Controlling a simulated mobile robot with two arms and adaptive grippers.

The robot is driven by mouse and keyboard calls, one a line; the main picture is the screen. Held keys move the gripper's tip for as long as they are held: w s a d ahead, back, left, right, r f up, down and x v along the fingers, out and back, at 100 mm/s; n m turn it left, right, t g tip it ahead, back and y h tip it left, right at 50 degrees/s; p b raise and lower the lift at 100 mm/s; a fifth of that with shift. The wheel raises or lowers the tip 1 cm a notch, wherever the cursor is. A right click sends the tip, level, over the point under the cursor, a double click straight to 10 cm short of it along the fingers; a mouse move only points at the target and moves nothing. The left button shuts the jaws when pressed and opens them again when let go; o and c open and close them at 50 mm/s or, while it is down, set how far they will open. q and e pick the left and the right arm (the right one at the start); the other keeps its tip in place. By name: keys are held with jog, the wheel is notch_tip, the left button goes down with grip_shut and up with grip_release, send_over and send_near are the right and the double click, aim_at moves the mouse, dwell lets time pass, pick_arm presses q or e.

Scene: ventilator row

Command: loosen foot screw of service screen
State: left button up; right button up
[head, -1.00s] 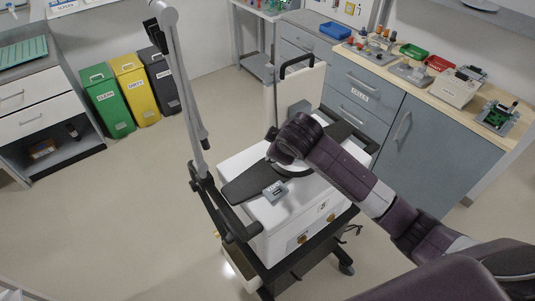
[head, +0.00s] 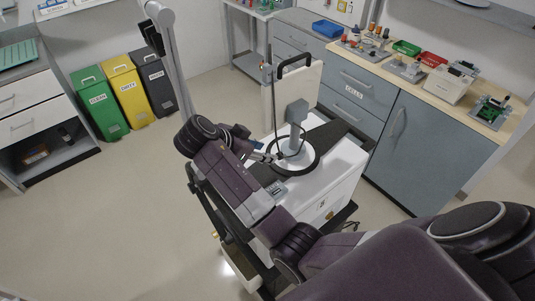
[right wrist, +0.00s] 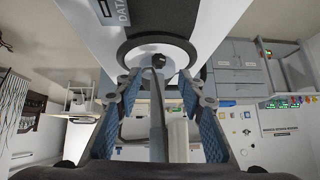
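A grey post (head: 295,137) with a small grey block-like head (head: 297,111), apparently the service screen's stand, rises from a round, black-rimmed base (head: 312,158) on a white machine (head: 345,165). In the right wrist view a small dark knob (right wrist: 158,61), likely the foot screw, sits over the light disc of this base. My right gripper (head: 274,156) lies beside the post, low over the base. In the right wrist view its blue-padded fingers (right wrist: 160,90) are apart, with the grey post visible between them; I see no contact with the knob. My left gripper is out of view.
A tall light panel with a black handle (head: 296,61) stands behind the post. A grey pole (head: 172,60) rises at the machine's left. A counter (head: 455,110) with trays and devices runs along the right. Coloured bins (head: 126,92) and open floor lie left.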

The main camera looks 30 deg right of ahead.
aim_at(278, 155)
jog(key=p+x, duration=0.2)
jog(key=x, duration=0.5)
jog(key=shift+s+d+p, duration=0.15)
jog(key=shift+p, duration=0.25)
jog(key=shift+d+f, duration=0.15)
jog(key=shift+f, duration=0.15)
grip_shut()
